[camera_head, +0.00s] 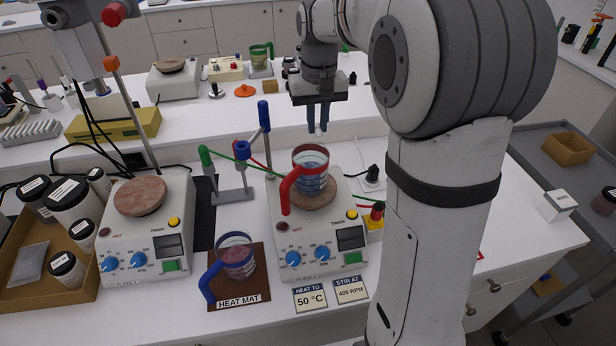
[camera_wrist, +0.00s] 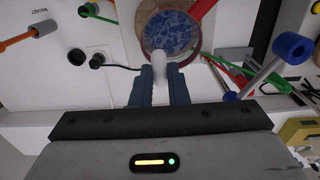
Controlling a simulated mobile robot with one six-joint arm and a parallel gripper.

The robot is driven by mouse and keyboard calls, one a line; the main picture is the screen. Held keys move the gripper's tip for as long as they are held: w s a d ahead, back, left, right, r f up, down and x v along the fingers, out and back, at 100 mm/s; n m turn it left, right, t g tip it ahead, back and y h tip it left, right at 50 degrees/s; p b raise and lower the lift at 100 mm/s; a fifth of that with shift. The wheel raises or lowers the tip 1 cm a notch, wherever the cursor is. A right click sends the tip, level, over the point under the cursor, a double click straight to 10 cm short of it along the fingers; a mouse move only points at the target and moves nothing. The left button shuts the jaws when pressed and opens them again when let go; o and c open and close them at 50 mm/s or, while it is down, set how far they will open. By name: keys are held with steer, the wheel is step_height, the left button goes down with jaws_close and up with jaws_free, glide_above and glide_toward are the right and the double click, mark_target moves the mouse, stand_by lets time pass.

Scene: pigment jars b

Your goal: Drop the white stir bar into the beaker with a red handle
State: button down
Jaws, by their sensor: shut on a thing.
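The beaker with a red handle (camera_head: 311,175) stands on the right hotplate and holds a blue liquid. Its red handle points toward the front left. In the wrist view the beaker (camera_wrist: 170,32) shows from above, just beyond my fingertips. My gripper (camera_head: 318,128) is above and behind the beaker in the head view, fingers pointing down. It is shut on the white stir bar (camera_head: 319,130), whose white end shows between the blue fingertips. In the wrist view the stir bar (camera_wrist: 159,58) sits between the fingers, close to the beaker's rim in the picture.
A beaker with a blue handle (camera_head: 237,258) stands on the heat mat. A left hotplate (camera_head: 144,230) is beside it. Blue and green clamps on a stand (camera_head: 236,193) are left of the red-handled beaker. A black knob (camera_head: 372,174) is at its right.

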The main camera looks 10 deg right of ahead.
steer(key=c, duration=1.3)
jaws_free()
steer(key=shift+r, duration=0.15)
step_height(320, 180, up, 8)
steer(key=shift+f+b, duration=0.2)
steer(key=shift+b, duration=0.3)
steer(key=s+f+t+b, duration=0.1)
steer(key=s+f, duration=0.4)
steer(key=s, duration=0.3)
steer(key=s+f+t+b, duration=0.1)
steer(key=s+f, duration=0.4)
steer(key=s, duration=0.3)
steer(key=s+f+t+b, duration=0.1)
steer(key=s+f, duration=0.3)
steer(key=s, duration=0.3)
steer(key=shift+s+f, duration=0.4)
